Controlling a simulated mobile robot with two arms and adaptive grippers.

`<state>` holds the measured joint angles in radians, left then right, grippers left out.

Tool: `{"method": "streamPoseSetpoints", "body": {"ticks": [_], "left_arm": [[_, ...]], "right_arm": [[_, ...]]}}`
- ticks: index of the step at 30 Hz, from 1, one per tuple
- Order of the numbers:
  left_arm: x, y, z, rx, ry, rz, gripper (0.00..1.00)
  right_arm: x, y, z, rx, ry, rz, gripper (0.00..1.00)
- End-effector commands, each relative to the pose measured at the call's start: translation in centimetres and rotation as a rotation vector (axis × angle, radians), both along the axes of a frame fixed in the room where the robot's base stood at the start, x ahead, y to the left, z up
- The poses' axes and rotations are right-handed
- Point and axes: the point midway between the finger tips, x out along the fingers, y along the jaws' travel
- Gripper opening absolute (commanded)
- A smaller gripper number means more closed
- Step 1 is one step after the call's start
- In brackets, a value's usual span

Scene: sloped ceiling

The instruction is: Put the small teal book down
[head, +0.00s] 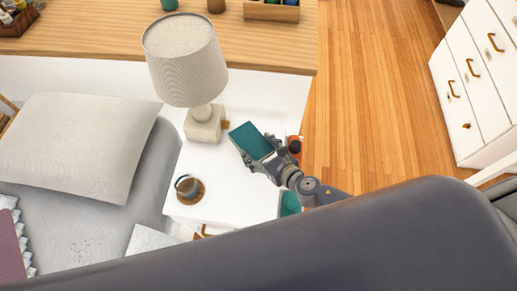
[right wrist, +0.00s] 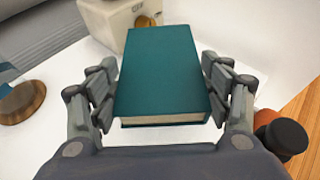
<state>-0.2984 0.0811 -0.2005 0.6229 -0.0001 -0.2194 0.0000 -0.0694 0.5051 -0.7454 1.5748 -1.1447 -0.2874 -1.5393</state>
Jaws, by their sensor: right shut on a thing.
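The small teal book (head: 252,141) is in my right gripper (head: 263,160), over the white bedside table (head: 230,205). In the right wrist view the book (right wrist: 163,75) sits between the two fingers of the gripper (right wrist: 162,90), its page edge facing the camera. The gripper is shut on it. Whether the book touches the table top cannot be told. My left gripper is not in view.
A lamp (head: 187,65) stands at the back of the table. An orange and black object (head: 294,146) is at the right edge. The table's middle is clear. A bed with a pillow (head: 75,145) is left.

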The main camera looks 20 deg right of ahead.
Motion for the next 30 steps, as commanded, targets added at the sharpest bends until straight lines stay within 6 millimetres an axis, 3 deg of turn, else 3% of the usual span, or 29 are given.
{"method": "streamPoseSetpoints", "body": {"ticks": [5, 13, 27, 28, 30], "left_arm": [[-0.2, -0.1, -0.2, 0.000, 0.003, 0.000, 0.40], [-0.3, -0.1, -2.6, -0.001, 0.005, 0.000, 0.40], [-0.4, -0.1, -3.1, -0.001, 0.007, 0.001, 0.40], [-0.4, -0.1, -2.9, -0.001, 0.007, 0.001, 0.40], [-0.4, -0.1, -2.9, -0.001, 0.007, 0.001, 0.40]], "right_arm": [[1.4, -0.5, -0.3, 0.001, -0.001, 0.000, 0.43], [1.4, -0.5, -3.6, 0.002, -0.002, 0.000, 0.43], [1.4, -0.5, -4.2, 0.000, -0.001, 0.000, 0.43], [1.4, -0.6, -4.1, 0.001, 0.000, 0.000, 0.79], [1.4, -0.6, -4.0, 0.000, 0.000, 0.000, 0.92]]}}
